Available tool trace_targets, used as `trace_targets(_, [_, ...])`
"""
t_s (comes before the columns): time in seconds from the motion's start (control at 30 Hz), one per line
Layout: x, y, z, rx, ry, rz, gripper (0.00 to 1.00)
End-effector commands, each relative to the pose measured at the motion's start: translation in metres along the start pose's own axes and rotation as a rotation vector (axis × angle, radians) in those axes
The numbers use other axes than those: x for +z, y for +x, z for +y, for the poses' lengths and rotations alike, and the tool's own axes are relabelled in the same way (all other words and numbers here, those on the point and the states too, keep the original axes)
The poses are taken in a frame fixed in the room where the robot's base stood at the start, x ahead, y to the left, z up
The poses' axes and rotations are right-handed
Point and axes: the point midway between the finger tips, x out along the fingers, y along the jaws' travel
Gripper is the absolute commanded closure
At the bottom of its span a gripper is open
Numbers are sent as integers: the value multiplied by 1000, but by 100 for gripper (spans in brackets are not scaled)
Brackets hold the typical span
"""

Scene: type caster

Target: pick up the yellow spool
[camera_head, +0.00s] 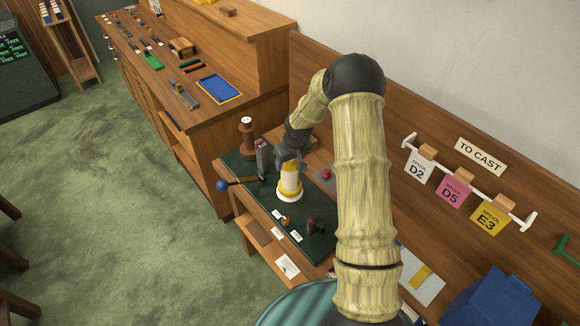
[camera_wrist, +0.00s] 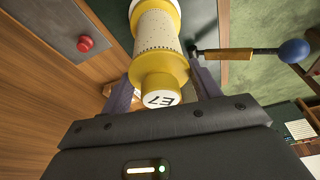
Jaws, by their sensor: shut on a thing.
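The yellow spool (camera_head: 289,186) is a pale cylinder with yellow bands, upright over the dark green mat (camera_head: 255,210) on the wooden desk. In the wrist view the spool (camera_wrist: 158,35) shows dotted pale sides and a white end marked "E7" facing me. My gripper (camera_head: 289,163) is at the spool's top end. In the wrist view my gripper (camera_wrist: 162,86) has one finger on each side of the spool's yellow neck and is shut on it. I cannot tell whether the spool's base touches the mat.
A lever with a blue knob (camera_head: 222,185) lies left of the spool. A brown spool with a white top (camera_head: 246,136) stands behind it. A red button (camera_head: 326,173) is to the right. Spool tags (camera_head: 453,190) hang on the wall rail.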

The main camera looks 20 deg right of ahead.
Motion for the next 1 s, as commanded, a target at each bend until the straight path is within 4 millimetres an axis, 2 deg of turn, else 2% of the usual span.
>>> trace_targets(0.4, [-20,-69,0,2,-1,7,86])
trace_targets(0.5, [-23,-80,0,1,0,4,86])
trace_targets(1.0, [-24,-86,0,0,-1,2,86])
